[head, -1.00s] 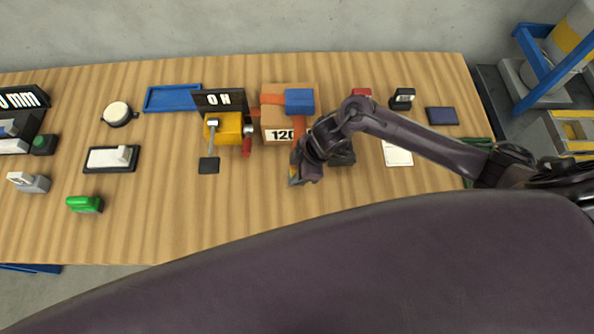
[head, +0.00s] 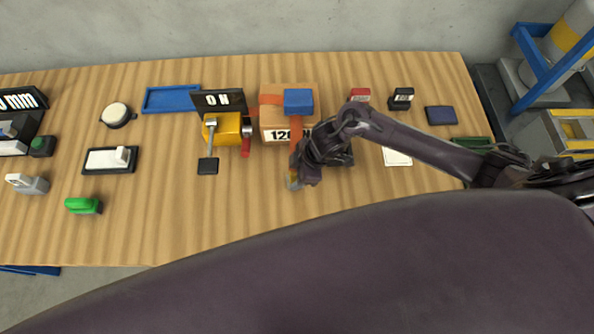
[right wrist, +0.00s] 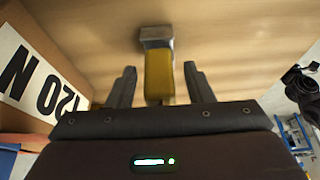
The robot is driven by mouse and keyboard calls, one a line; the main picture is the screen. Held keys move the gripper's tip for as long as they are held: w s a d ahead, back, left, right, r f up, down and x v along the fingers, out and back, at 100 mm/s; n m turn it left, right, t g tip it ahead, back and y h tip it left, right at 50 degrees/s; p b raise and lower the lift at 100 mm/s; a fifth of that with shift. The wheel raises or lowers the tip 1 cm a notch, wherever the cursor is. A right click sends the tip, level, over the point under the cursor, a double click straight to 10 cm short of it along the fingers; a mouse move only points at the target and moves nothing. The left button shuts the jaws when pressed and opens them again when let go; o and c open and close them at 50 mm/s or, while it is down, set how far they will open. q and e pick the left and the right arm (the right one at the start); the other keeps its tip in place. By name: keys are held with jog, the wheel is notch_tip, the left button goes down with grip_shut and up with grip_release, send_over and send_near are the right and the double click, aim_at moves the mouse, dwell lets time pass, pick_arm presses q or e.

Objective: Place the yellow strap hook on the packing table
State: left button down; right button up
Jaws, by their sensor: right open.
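The yellow strap hook (right wrist: 159,75) shows in the right wrist view as a yellow bar with a grey metal end, over the wooden surface of the packing table (head: 250,215). In the head view only a small yellow and grey part of it (head: 292,181) shows beside my right gripper (head: 298,180). My right gripper, also in the right wrist view (right wrist: 160,85), is open, with one finger on each side of the yellow part and gaps between. Whether the hook touches the table top is hard to tell. My left gripper is not in view.
A cardboard box (head: 275,125) labelled 120 N with orange straps and a blue block (head: 298,101) stands just behind my right gripper. A yellow device (head: 224,130) with a red handle is left of it. The front middle of the table is clear.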

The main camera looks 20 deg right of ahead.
jog(key=shift+r, duration=0.3)
jog(key=v, duration=1.2)
jog(key=shift+f, duration=0.1)
